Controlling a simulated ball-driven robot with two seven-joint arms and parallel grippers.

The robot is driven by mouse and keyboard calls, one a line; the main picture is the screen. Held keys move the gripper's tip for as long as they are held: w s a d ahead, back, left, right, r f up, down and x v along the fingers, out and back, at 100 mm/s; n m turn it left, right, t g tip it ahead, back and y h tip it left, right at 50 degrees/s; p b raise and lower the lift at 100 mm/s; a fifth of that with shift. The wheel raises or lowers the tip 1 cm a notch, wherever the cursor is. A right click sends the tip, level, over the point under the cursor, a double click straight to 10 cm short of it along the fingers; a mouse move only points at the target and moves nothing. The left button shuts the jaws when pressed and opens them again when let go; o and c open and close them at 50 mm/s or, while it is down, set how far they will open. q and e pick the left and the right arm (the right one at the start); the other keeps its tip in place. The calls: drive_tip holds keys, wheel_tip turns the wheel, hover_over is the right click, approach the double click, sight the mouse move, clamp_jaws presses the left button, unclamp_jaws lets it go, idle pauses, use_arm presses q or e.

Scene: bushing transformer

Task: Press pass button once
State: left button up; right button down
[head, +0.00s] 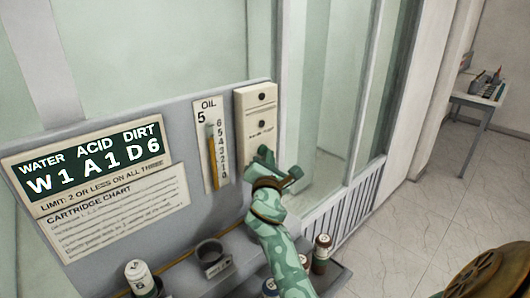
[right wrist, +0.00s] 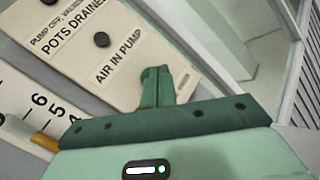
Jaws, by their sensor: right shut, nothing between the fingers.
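A cream button panel (head: 256,143) is fixed at the right end of the grey console, with two dark round buttons, an upper one (head: 262,97) and a lower one (head: 262,123). No label reading "pass" can be made out. In the right wrist view the lower button (right wrist: 101,40) sits between the printed words "POTS DRAINED" and "AIR IN PUMP". My right gripper (head: 265,151) is shut and empty, in front of the panel's lower part. Its closed fingers (right wrist: 157,82) show beside "AIR IN PUMP", apart from the button in the picture. They may hide part of the panel. My left gripper is out of view.
An oil gauge (head: 210,140) and a green "WATER ACID DIRT" sign (head: 88,166) lie left of the panel. A dark cup (head: 211,254) and several small jars, one white-capped (head: 139,279), stand below. A side table (head: 480,103) stands far right, beyond open floor.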

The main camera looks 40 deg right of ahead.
drive_tip(key=shift+w, duration=0.15)
drive_tip(key=shift+s+p, duration=0.3)
drive_tip(key=shift+s, duration=0.05)
idle(0.4)
drive_tip(key=s+p, duration=0.2)
drive_tip(key=s, duration=0.4)
drive_tip(key=shift+d+p, duration=0.25)
drive_tip(key=shift+p, duration=0.15)
idle(0.4)
